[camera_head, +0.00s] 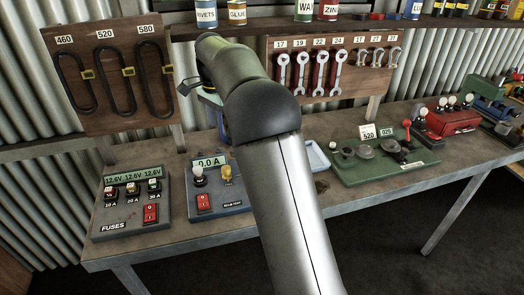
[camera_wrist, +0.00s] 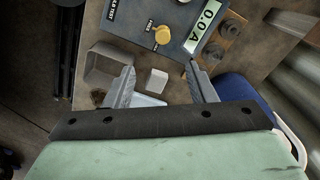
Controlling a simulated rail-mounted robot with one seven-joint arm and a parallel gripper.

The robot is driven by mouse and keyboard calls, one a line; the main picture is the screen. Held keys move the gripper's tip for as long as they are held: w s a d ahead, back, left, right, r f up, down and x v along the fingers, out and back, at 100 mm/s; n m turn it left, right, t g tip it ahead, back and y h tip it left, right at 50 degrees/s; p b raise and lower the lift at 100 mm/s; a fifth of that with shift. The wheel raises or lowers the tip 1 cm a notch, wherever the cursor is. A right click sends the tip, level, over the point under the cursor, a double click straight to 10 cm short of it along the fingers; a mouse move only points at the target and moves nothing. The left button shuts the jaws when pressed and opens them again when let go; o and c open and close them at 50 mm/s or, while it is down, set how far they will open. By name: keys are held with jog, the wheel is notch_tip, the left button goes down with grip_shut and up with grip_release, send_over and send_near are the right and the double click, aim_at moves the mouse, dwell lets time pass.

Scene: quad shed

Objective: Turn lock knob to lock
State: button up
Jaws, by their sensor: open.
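The yellow knob (camera_head: 226,172) stands on the blue test box (camera_head: 222,205), whose green display reads 0.0 A. In the wrist view the yellow knob (camera_wrist: 162,35) is at the top middle, beside small white lettering on the box face (camera_wrist: 140,8). I take it for the lock knob; its exact setting is too small to tell. My gripper (camera_wrist: 160,72) is open, its two fingers apart and pointing towards the box. The knob lies beyond the fingertips, not between them. In the head view my arm hides the gripper.
A small white block (camera_wrist: 157,80) and a grey open tray (camera_wrist: 106,66) show near the fingers. The fuse box (camera_head: 130,205) stands left of the test box. A green board with levers (camera_head: 385,160) is to the right. Wrenches (camera_head: 316,72) hang behind.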

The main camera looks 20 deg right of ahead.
jog(key=p, duration=0.2)
send_near(226, 167)
jog(key=shift+m, duration=0.3)
notch_tip(226, 167, down, 9)
jog(key=shift+s, duration=0.15)
jog(key=c, duration=1)
